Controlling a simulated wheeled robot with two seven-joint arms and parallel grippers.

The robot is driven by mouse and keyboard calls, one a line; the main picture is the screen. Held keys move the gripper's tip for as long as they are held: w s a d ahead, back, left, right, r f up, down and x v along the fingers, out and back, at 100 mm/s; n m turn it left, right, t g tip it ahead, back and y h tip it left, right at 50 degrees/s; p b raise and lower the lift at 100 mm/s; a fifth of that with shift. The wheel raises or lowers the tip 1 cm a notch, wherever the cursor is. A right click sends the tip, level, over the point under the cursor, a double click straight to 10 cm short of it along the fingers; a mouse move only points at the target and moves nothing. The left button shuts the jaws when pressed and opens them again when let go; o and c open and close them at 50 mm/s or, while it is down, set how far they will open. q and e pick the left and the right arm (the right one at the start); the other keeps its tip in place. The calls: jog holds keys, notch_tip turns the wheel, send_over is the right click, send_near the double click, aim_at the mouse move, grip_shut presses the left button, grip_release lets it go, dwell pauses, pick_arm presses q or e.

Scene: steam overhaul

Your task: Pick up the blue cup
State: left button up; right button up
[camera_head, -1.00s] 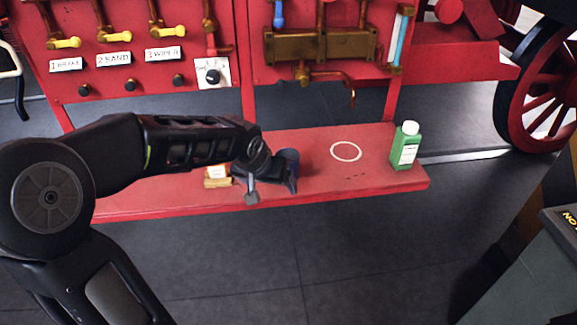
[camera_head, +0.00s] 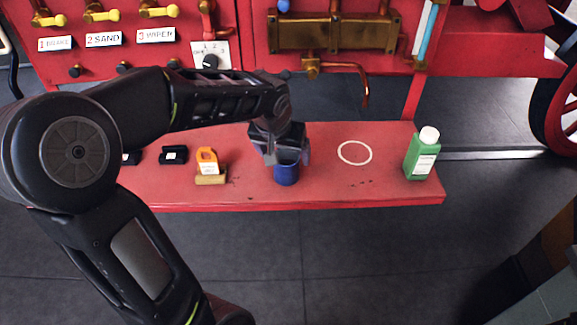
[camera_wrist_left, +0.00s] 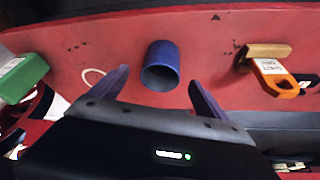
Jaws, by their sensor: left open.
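The blue cup (camera_head: 286,173) stands on the red shelf (camera_head: 330,190), left of a painted white ring. My left gripper (camera_head: 287,158) is at the cup, its fingers apart and the cup's upper part partly hidden behind them. In the left wrist view the cup (camera_wrist_left: 160,66) lies ahead, between the lines of the two open fingers (camera_wrist_left: 155,90), with its dark mouth toward the gripper. No finger visibly touches it there. My right gripper is in neither view.
A green bottle (camera_head: 422,153) stands at the shelf's right end, past the white ring (camera_head: 355,152). An orange tag on a brass block (camera_head: 210,179) and black blocks (camera_head: 173,155) lie to the left. Brass pipework (camera_head: 335,68) hangs above the shelf's rear.

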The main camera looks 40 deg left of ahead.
aim_at(287, 164)
pick_arm(q)
jog(key=shift+x, duration=1.4)
jog(key=shift+p+x, duration=0.6)
jog(key=shift+x, duration=2)
jog(key=shift+a, duration=0.1)
jog(key=c, duration=1.5)
jog(key=shift+r, duration=0.1)
notch_tip(287, 164, up, 10)
jog(key=shift+b, duration=0.3)
